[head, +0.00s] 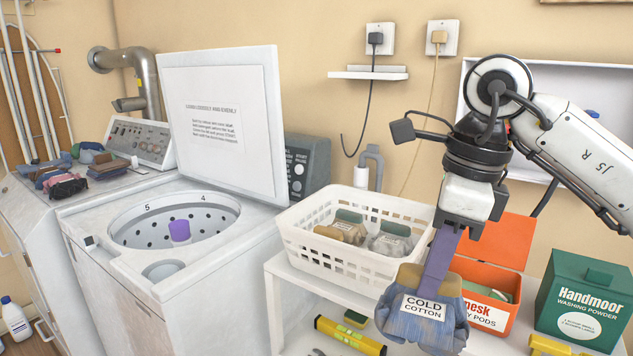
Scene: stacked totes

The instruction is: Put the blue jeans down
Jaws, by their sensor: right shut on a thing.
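The blue jeans (405,322) are a folded blue bundle with a tan part at the top and a white label reading "COLD COTTON". My right gripper (437,275) comes down from above and is shut on the jeans with its purple fingers. The jeans are in front of the orange pods box, at the front of the white table (276,300). I cannot tell whether they touch the table. My left gripper is not in view.
A white basket (318,250) with several bundles stands left of the jeans. The orange box (507,240) and green washing powder box (584,300) are to the right. An open top-loading washer (120,265) has its lid (225,165) up. Clothes (65,188) lie further left.

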